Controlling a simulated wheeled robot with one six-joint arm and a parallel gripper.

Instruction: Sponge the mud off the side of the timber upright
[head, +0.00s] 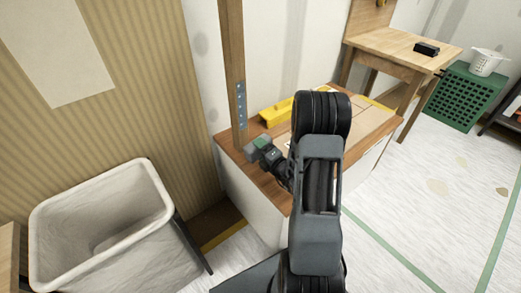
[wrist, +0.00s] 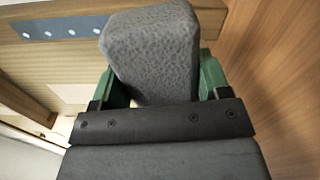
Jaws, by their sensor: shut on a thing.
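The timber upright (head: 231,55) rises at the back edge of a wood-topped bench, with a holed metal plate (head: 241,105) near its foot. The plate also shows at the upper left of the wrist view (wrist: 62,28). My gripper (head: 262,148) is just right of the upright's foot, low over the bench. In the wrist view, its green fingers (wrist: 160,88) are shut on a grey sponge (wrist: 150,45). The sponge overlaps the timber in that view; I cannot tell if they touch. I cannot make out mud on the visible timber; the sponge hides part of it.
A large pale bin (head: 150,190) stands at the left. A wooden table (head: 385,45) with a black block (head: 426,48) and a green crate (head: 465,95) stand at the right. Floor is open at right.

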